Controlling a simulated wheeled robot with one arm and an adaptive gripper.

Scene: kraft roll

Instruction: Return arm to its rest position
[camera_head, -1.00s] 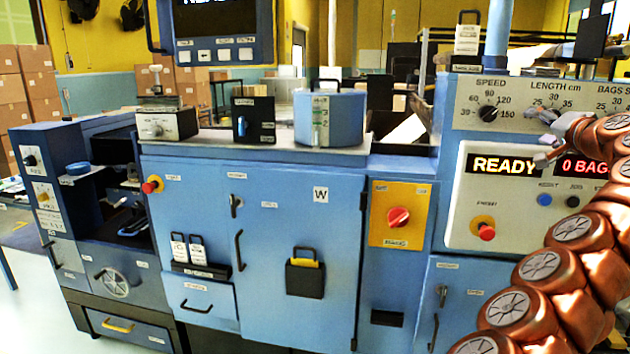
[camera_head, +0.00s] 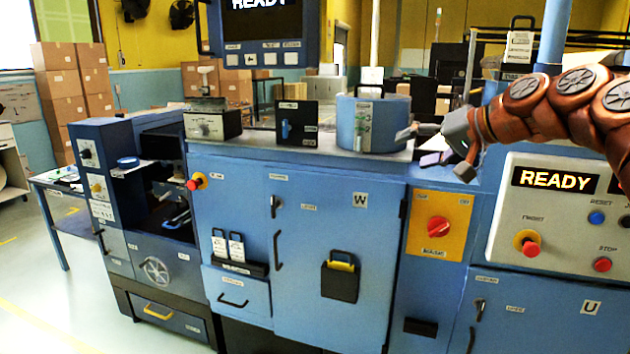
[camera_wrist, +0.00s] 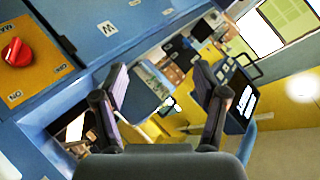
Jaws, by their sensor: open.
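My gripper (camera_head: 432,146) is at the end of my copper-coloured arm, which reaches in from the right in the head view. It is in front of the right part of the blue machine (camera_head: 300,225), above the yellow plate with the red rotary switch (camera_head: 438,226). Its fingertips point left towards the blue round drum (camera_head: 372,128); whether they touch it I cannot tell. In the wrist view my gripper (camera_wrist: 165,90) has its two fingers spread apart with nothing between them. The red switch (camera_wrist: 15,52) also shows there at the left.
The READY panel (camera_head: 557,180) with several buttons is at the right, below my arm. A hanging screen (camera_head: 262,30) is above the counter. A black box (camera_head: 296,124) stands left of the drum. Cardboard boxes (camera_head: 70,95) are stacked at the back left. Open floor (camera_head: 40,290) lies at the left.

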